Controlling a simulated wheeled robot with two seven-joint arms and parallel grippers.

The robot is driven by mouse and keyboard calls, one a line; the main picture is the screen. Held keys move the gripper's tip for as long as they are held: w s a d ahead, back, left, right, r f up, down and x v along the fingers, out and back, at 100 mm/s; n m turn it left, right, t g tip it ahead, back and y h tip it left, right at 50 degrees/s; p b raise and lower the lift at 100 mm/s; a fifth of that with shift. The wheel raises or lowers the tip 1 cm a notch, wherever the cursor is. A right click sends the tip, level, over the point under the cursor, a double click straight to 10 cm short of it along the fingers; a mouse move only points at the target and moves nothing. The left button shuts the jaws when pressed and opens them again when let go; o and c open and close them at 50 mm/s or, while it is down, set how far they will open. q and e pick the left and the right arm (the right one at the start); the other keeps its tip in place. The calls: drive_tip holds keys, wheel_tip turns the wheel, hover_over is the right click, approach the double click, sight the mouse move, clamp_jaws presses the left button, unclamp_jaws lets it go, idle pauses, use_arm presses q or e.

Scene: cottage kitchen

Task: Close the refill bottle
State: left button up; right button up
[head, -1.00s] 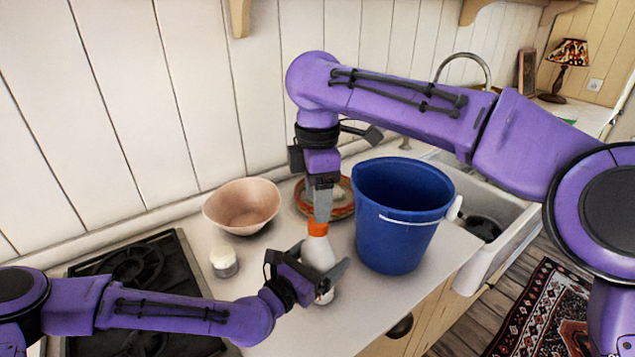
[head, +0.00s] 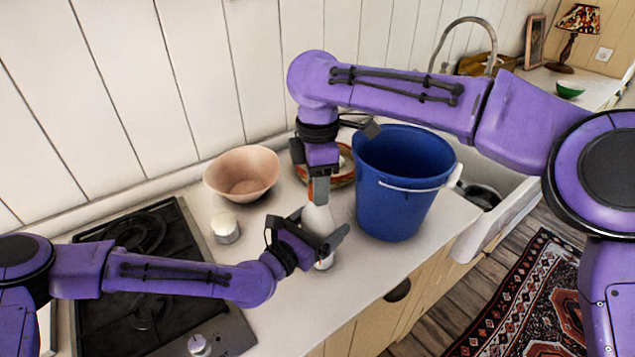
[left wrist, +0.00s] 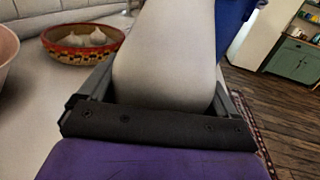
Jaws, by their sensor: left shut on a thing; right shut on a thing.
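The refill bottle (head: 318,219) is white and stands upright on the counter, left of the blue bucket. My left gripper (head: 322,238) is shut around its body. In the left wrist view the bottle (left wrist: 167,60) fills the space between the fingers, and its top is out of frame. My right gripper (head: 319,196) points straight down at the bottle's top and is shut. Its fingers cover the place of the orange cap seen earlier, so the cap is hidden and I cannot tell how it sits on the neck.
The blue bucket (head: 398,205) stands close right of the bottle, before the sink. A pink bowl (head: 240,177), a small white-topped jar (head: 225,229) and a black stove (head: 135,270) are to the left. A patterned basket (left wrist: 85,40) holding garlic is behind.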

drive_tip(key=shift+m, duration=0.7)
drive_tip(key=o, duration=1.2)
drive_tip(key=shift+c, duration=0.2)
drive_tip(key=shift+r, duration=2.25)
drive_tip(key=shift+c, duration=0.3)
